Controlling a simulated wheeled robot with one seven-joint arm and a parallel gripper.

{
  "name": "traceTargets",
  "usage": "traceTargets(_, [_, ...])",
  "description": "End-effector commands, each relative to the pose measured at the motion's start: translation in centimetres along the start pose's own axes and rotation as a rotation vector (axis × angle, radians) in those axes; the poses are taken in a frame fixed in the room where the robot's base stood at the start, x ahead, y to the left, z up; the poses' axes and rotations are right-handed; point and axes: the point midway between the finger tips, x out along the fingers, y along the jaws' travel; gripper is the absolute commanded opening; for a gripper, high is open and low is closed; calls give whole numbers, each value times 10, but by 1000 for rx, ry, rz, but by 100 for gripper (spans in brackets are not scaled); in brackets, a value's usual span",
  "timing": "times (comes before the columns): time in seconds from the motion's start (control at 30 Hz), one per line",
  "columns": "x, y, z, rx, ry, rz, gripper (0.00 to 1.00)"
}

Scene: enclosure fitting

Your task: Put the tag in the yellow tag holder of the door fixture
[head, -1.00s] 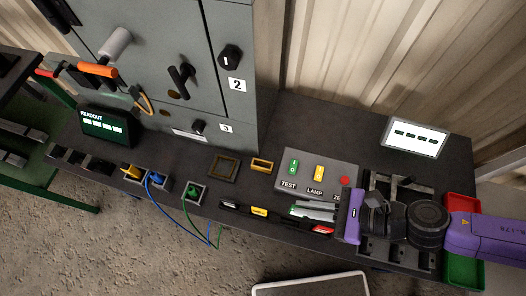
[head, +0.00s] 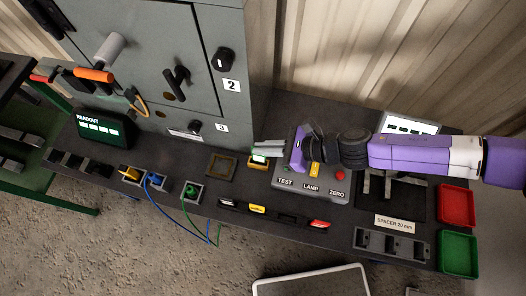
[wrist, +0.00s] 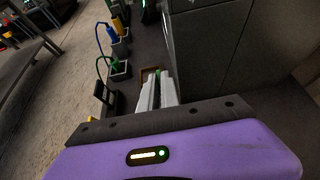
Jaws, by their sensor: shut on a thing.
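My gripper (head: 268,147) is shut on a small green and white tag (head: 259,158), held below its pale fingertips. A bit of green also shows between the fingers in the wrist view (wrist: 160,73). The yellow tag holder (head: 257,164) is a small frame on the dark bench, left of the switch box. The tag is over or at this holder and hides part of it. I cannot tell whether the tag is inside or just above it. In the wrist view the fingers hide the holder.
The grey switch box (head: 330,195) lies under my gripper. A larger brown frame (head: 221,165) is left of the holder. The grey cabinet (head: 205,95) stands behind. A yellow tag (head: 257,209) and a red tag (head: 319,223) lie along the front edge.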

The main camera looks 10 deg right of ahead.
Motion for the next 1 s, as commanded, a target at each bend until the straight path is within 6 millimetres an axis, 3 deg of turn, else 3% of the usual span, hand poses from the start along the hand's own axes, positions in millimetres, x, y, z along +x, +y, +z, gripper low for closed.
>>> traceTargets(0.33, [18,0,-34,2,1,-1,0])
traceTargets(0.83, [25,-2,-42,-1,1,1,0])
traceTargets(0.93, [24,-2,-40,-1,1,1,23])
traceTargets(1.0, [24,-2,-40,-1,1,1,27])
